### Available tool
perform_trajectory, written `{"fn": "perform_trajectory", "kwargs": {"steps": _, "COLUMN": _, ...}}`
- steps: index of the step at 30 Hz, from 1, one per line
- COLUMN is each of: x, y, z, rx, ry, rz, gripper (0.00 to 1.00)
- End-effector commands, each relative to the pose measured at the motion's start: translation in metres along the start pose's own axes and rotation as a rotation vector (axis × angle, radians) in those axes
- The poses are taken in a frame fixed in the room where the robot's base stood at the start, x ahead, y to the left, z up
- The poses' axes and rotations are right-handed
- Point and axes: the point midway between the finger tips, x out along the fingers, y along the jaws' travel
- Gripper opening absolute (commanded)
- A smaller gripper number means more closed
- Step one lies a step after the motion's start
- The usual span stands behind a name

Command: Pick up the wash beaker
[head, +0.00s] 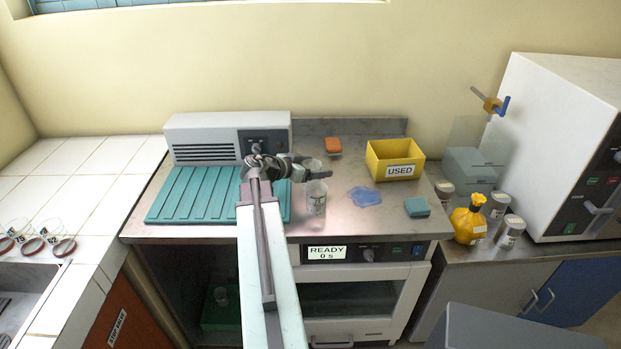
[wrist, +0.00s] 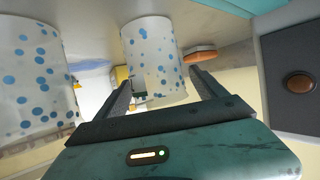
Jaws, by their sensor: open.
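Two clear beakers stand on the steel bench. The front beaker (head: 316,199) shows whole; the rear beaker (head: 313,164) is partly hidden behind my gripper (head: 318,171). I cannot tell from a label which is the wash beaker. In the wrist view, which looks upside down, both carry blue dots. One beaker (wrist: 154,58) shows between the fingers of my gripper (wrist: 160,82), which are open and empty. Contact with it cannot be told. The other beaker (wrist: 30,75) is larger, at the left, outside the fingers.
A teal ribbed mat (head: 185,197) and grey device (head: 210,140) lie left. An orange sponge (head: 327,146), yellow USED bin (head: 398,171), blue puddle-like patch (head: 364,197) and teal block (head: 417,207) lie right. A yellow bottle (head: 467,226) and several jars stand on the lower right counter.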

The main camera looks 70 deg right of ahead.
Motion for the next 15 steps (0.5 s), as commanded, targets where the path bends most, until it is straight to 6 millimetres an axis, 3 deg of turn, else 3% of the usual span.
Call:
{"fn": "perform_trajectory", "kwargs": {"steps": 3, "x": 0.0149, "y": -0.0008, "z": 0.0021, "rx": 0.001, "ry": 0.0, "rz": 0.001, "gripper": 0.81}}
{"fn": "perform_trajectory", "kwargs": {"steps": 8, "x": 0.0137, "y": -0.0005, "z": 0.0007, "rx": 0.0, "ry": -0.001, "rz": -0.001, "gripper": 0.81}}
{"fn": "perform_trajectory", "kwargs": {"steps": 11, "x": 0.0135, "y": -0.0006, "z": 0.0007, "rx": 0.0, "ry": -0.001, "rz": -0.001, "gripper": 0.58}}
{"fn": "perform_trajectory", "kwargs": {"steps": 15, "x": 0.0132, "y": -0.0008, "z": 0.0009, "rx": 0.0, "ry": -0.001, "rz": -0.001, "gripper": 0.2}}
